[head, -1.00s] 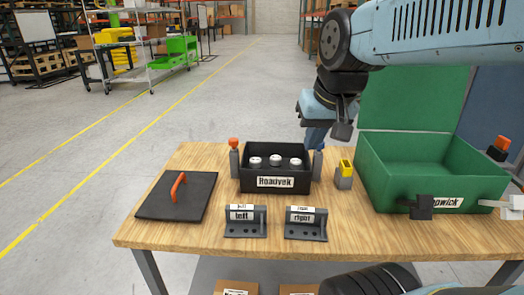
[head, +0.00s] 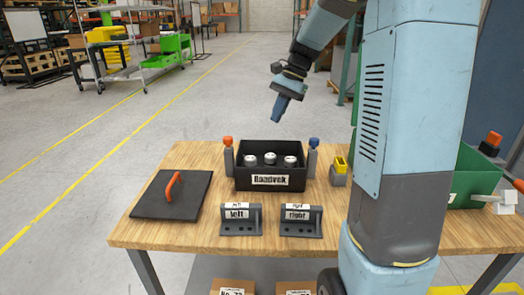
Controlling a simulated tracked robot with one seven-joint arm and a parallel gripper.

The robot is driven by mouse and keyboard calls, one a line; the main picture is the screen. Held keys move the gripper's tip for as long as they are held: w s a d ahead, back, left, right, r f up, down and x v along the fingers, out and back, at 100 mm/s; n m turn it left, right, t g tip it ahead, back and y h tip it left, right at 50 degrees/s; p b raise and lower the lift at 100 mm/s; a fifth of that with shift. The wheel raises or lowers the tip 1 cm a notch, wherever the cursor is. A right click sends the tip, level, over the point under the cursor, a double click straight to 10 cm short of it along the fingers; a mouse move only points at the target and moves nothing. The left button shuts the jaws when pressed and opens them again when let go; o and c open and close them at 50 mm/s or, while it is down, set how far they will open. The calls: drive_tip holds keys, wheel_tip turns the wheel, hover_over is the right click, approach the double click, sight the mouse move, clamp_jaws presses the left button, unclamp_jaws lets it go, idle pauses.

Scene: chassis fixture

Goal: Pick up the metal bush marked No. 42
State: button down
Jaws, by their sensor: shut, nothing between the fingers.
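Three small pale metal bushes stand in the black box labelled Roadvok: a left one (head: 250,160), a middle one (head: 270,158) and a right one (head: 290,161). No number can be read on any of them. The black box (head: 270,181) is open at the top, on the wooden table. My gripper (head: 276,115) points down, shut and empty, in the air above and beyond the box. It touches nothing.
A black plate with an orange handle (head: 172,192) lies on the table's left. Fixtures labelled left (head: 240,220) and right (head: 301,220) stand in front. Orange-topped (head: 228,155) and blue-topped (head: 313,157) posts flank the box. My arm partly hides the green bin (head: 475,180).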

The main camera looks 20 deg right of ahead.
drive_tip(key=w+d+f+m+g+y, duration=0.2)
drive_tip(key=w+d+f+m+y, duration=0.25)
drive_tip(key=w+f, duration=0.7)
approach(251, 164)
drive_tip(key=shift+m+h, duration=0.25)
drive_tip(key=shift+h, duration=0.1)
drive_tip(key=f, duration=0.1)
drive_tip(key=w+a+f, duration=0.1)
drive_tip(key=a+f, duration=0.1)
drive_tip(key=shift+w+f, duration=0.25)
drive_tip(key=shift+f, duration=0.1)
